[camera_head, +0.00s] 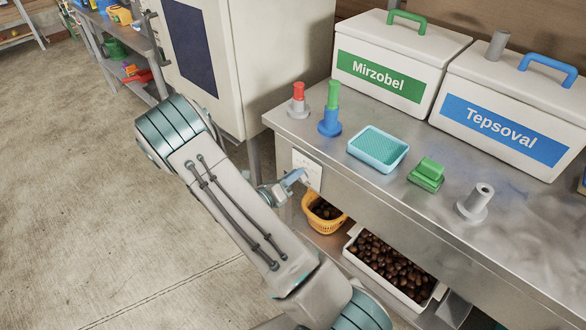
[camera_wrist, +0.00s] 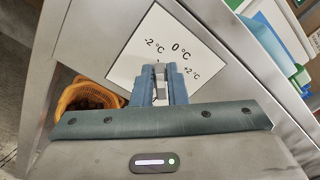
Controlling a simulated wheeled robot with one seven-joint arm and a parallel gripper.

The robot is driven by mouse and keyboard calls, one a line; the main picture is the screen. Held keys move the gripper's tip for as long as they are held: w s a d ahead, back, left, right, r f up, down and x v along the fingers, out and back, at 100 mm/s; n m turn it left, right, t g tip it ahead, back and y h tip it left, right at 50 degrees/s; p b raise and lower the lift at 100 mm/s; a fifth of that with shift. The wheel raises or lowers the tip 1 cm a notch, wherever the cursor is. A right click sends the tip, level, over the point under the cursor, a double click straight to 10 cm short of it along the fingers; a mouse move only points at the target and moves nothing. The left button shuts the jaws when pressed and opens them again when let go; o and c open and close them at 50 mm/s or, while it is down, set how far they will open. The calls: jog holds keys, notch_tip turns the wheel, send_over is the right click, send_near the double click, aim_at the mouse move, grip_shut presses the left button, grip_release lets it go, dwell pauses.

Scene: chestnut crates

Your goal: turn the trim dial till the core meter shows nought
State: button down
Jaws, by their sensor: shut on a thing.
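The trim dial is on a white plate (camera_head: 309,166) on the front face of the steel bench. In the wrist view the plate (camera_wrist: 133,64) carries the marks -2 °C, 0 °C and +2 °C. My gripper (camera_head: 297,177) reaches the plate from the left. In the wrist view its two blue-grey fingers (camera_wrist: 160,80) are shut on the small grey dial knob (camera_wrist: 160,70). The fingers hide much of the knob, and I cannot tell clearly which mark it points at. I cannot make out a core meter in either view.
On the bench top (camera_head: 375,190) stand red and blue-green peg pieces, a teal tray (camera_head: 378,149), a green block (camera_head: 427,175) and two lidded boxes, Mirzobel (camera_head: 385,98) and Tepsoval (camera_head: 470,82). Below are an orange basket (camera_head: 322,226) and a chestnut crate (camera_head: 347,252).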

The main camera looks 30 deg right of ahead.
jog(key=shift+n+p, duration=0.4)
jog(key=shift+n, duration=0.2)
jog(key=shift+f, duration=0.1)
jog(key=c, duration=1.4)
grip_release()
jog(key=shift+c, duration=0.2)
jog(key=shift+a, duration=0.1)
jog(key=v, duration=1.3)
jog(key=shift+a, duration=0.35)
jog(key=shift+s, duration=0.1)
